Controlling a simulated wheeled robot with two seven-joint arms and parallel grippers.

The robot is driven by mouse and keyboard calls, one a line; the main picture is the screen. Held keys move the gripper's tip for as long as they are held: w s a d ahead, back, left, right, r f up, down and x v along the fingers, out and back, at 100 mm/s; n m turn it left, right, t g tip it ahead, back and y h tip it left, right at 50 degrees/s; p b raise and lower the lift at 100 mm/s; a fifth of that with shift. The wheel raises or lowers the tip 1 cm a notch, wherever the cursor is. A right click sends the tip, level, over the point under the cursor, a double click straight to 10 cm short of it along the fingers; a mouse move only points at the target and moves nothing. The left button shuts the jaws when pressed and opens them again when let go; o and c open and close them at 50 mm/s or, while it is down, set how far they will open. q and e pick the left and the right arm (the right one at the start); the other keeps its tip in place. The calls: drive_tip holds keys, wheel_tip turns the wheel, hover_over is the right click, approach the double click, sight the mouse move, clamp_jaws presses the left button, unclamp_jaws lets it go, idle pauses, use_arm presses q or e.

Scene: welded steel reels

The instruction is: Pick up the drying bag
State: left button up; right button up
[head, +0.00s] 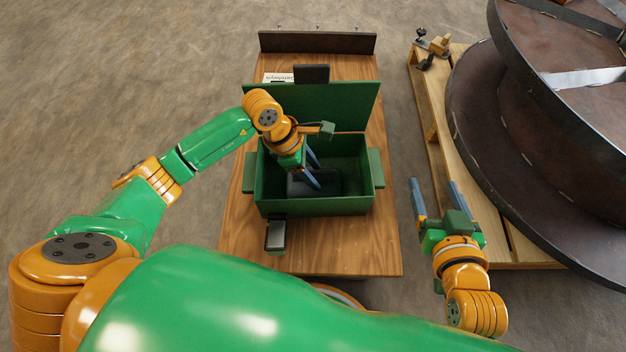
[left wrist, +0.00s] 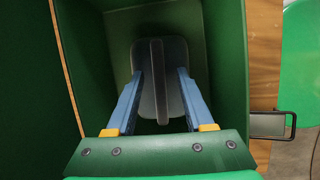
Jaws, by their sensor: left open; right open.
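The drying bag appears to be the dark grey, rounded pack in the green box; it shows in the head view (head: 328,184) and in the left wrist view (left wrist: 174,58). A raised dark ridge runs along its middle. My left gripper (head: 319,177) reaches down into the box, open. In the left wrist view its blue fingers (left wrist: 161,74) stand on either side of the ridge, with gaps visible. In the head view the gripper hides part of the bag. My right gripper (head: 434,183) is open and empty, right of the table.
The green box (head: 310,207) stands on a wooden table (head: 340,250), its lid (head: 345,103) raised at the back. Its walls surround my left fingers closely. A latch (head: 276,234) hangs in front. A pallet (head: 432,118) with large steel reels (head: 500,130) stands at right.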

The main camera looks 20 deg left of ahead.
use_arm(q)
drive_tip(key=shift+f, duration=0.1)
drive_tip(key=shift+c, duration=0.2)
clamp_jaws()
idle(1.4)
